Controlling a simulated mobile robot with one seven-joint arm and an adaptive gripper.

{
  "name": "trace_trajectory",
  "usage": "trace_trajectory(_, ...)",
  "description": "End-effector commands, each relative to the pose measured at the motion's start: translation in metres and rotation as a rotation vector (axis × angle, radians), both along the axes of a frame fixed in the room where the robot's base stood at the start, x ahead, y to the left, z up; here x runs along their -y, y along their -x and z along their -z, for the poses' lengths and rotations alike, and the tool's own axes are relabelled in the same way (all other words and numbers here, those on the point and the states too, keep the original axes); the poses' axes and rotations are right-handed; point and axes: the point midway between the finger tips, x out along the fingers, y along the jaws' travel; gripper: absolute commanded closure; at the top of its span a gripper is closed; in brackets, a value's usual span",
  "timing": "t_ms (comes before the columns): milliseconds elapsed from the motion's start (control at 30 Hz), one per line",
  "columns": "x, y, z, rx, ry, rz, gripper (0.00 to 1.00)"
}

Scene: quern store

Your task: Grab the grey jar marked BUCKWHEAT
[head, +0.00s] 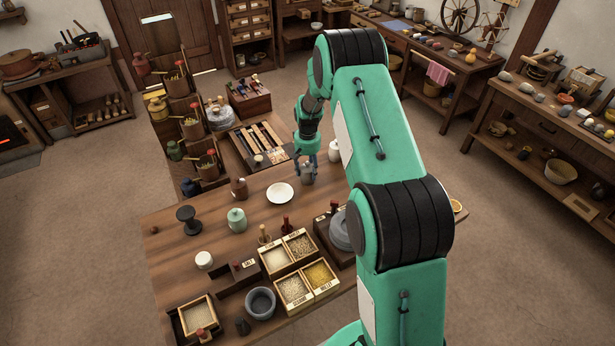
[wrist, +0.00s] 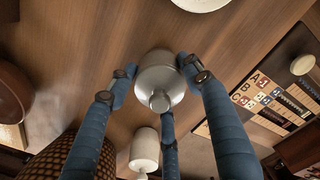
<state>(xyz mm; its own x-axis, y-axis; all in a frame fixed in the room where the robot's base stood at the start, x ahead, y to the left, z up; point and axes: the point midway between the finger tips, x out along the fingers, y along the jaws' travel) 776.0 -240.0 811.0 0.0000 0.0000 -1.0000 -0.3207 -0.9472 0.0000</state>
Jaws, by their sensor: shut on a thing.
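A grey jar (wrist: 158,82) with a knobbed lid is in the middle of the wrist view, between the blue fingers of my gripper (wrist: 160,85). The fingers are closed around its sides. In the head view the grey jar (head: 307,176) is small under my gripper (head: 307,164), at the far part of the wooden table, right of the white plate. No marking can be read on the jar in either view. I cannot tell whether it touches the table.
A white jar (head: 335,151) stands close behind; it also shows in the wrist view (wrist: 145,148). A white plate (head: 280,193), a brown jar (head: 239,187) and a pale green jar (head: 237,220) stand to the left. Grain boxes (head: 276,259) fill the table's near part.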

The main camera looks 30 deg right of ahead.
Motion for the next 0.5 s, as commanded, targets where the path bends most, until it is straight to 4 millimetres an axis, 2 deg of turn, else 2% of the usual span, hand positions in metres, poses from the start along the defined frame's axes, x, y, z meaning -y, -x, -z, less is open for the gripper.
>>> trace_trajectory(267,0.000,-0.001,-0.002,0.002,0.001,0.000,0.89)
trace_trajectory(500,0.000,-0.001,-0.018,0.003,0.001,0.000,0.89)
